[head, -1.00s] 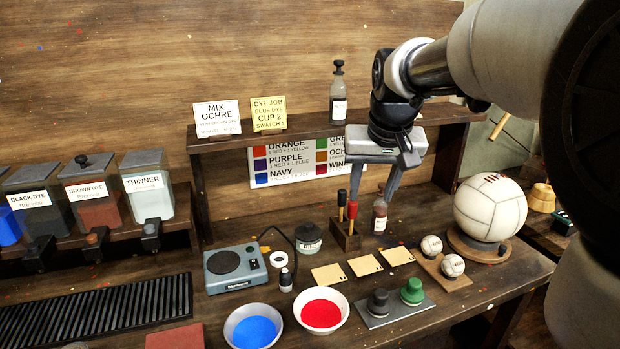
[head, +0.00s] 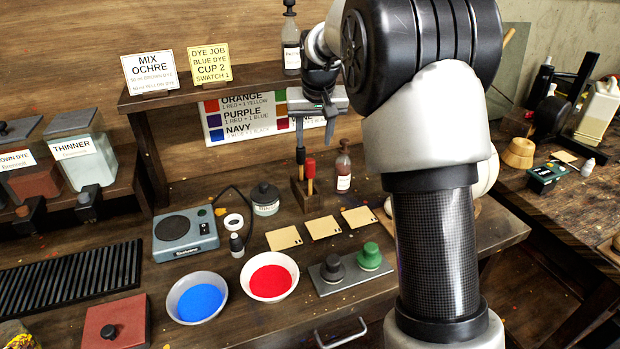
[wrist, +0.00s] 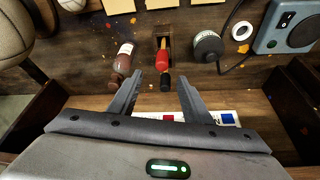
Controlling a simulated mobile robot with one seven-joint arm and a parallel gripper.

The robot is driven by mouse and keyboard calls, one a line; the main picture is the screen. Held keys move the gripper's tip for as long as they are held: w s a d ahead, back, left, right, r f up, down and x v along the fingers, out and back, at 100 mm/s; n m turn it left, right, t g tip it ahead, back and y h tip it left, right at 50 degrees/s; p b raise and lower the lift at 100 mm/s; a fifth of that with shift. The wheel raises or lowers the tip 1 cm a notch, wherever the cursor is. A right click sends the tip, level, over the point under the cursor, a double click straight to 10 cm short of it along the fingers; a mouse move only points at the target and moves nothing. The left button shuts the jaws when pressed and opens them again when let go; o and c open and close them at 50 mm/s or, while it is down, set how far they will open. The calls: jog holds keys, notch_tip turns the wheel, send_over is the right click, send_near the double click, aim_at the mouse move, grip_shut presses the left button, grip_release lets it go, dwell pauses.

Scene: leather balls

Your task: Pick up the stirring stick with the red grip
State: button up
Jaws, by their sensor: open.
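The stirring stick with the red grip (head: 311,168) stands upright in a small wooden holder (head: 306,196), beside a stick with a dark grip (head: 300,155). In the wrist view the red grip (wrist: 162,61) and the dark grip (wrist: 166,83) show from above, the dark one nearer the gripper body. My gripper (wrist: 160,80) is open and empty, its fingers spread to either side of the grips' line, with no contact visible.
A brown bottle (head: 343,168) stands close to the holder's right. A dark jar (head: 265,199) is to its left. Swatch cards (head: 322,227) and bowls of blue (head: 200,303) and red (head: 269,277) lie in front. A shelf (head: 180,98) with signs and a bottle is behind.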

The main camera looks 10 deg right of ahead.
aim_at(311, 162)
jog(key=x, duration=0.7)
jog(key=shift+w+f, duration=0.2)
jog(key=shift+f, duration=0.1)
jog(key=x, duration=0.5)
jog(key=shift+s+a+f, duration=0.15)
jog(key=shift+a, duration=0.15)
grip_shut()
